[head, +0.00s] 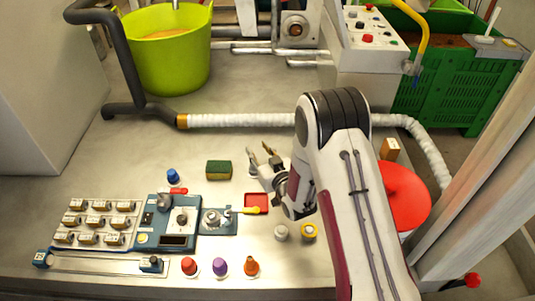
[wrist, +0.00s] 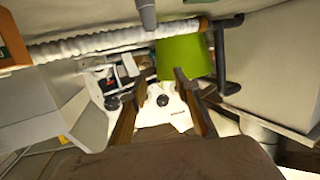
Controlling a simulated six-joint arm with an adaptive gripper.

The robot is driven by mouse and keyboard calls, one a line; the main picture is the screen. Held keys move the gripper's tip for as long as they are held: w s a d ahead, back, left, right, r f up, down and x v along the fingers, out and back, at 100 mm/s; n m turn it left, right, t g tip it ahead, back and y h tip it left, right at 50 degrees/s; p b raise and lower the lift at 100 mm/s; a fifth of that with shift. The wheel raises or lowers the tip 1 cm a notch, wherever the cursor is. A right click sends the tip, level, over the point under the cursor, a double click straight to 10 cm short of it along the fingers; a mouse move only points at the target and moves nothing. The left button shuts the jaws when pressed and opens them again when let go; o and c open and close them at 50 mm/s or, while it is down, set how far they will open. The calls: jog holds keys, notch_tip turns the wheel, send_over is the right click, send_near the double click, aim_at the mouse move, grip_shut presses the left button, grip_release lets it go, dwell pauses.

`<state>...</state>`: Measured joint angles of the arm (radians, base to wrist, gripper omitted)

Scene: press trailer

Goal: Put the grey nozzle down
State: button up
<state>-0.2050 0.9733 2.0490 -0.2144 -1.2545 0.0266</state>
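A small pale grey nozzle (head: 281,232) stands upright on the bench in the head view, just left of a yellow nozzle (head: 308,231). My gripper (head: 261,155) is beyond it, above the bench near the green-and-yellow sponge (head: 219,170), with its fingers pointing away toward the back. The fingers are apart, and I see nothing held between them. In the wrist view the gripper (wrist: 160,82) shows two spread fingers with empty space between.
Red (head: 189,265), purple (head: 220,266) and orange (head: 252,265) nozzles stand along the front. A blue one (head: 173,175) stands behind the blue device (head: 160,228). A red tray (head: 256,201) lies mid-bench. A white hose (head: 240,120) crosses the back. A red disc (head: 404,198) is at right.

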jog(key=s+d+r+m+g+h, duration=0.1)
jog(key=s+d+r+g+h, duration=0.15)
jog(key=s+d+r, duration=0.55)
jog(key=s+d+r+m+g+h, duration=0.1)
jog(key=s+d+r+m+h, duration=0.3)
jog(key=r, duration=0.9)
jog(key=s+d+r+g, duration=0.1)
jog(key=s+d, duration=0.1)
jog(key=s, duration=0.8)
jog(key=s+d+r+g, duration=0.1)
jog(key=s+d+g, duration=0.1)
jog(key=s, duration=0.8)
jog(key=s+d+r+g, duration=0.2)
jog(key=s+d, duration=0.1)
jog(key=s, duration=0.8)
jog(key=shift+s, duration=0.1)
dwell(2.7)
